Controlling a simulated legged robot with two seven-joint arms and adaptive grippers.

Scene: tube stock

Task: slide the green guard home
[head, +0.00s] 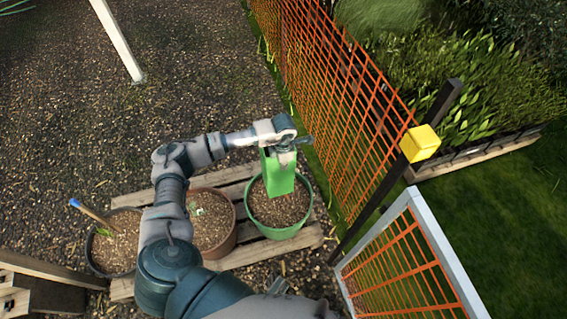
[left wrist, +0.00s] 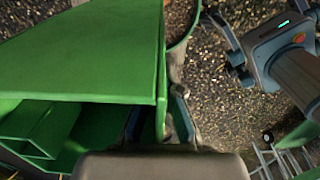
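The green guard (head: 277,173) is a box-like tube, held roughly upright over the green pot (head: 255,213) in the head view. Its lower end covers part of the pot's soil, and I cannot tell whether it touches. In the left wrist view the guard (left wrist: 85,55) fills the left side, with a smaller green channel at its lower left. My left gripper (head: 285,146) is at the guard's top. In the left wrist view its dark fingers (left wrist: 158,118) stand on either side of the guard's green wall. My right gripper is not in view.
The pots stand on a wooden pallet (head: 236,187): a brown pot (head: 226,245), and a dark pot (head: 93,262) with a blue-tipped stick (head: 90,212). Orange mesh fence (head: 335,100), a post with a yellow block (head: 420,143) and a white-framed panel (head: 440,245) bound the right. Gravel is open upper left.

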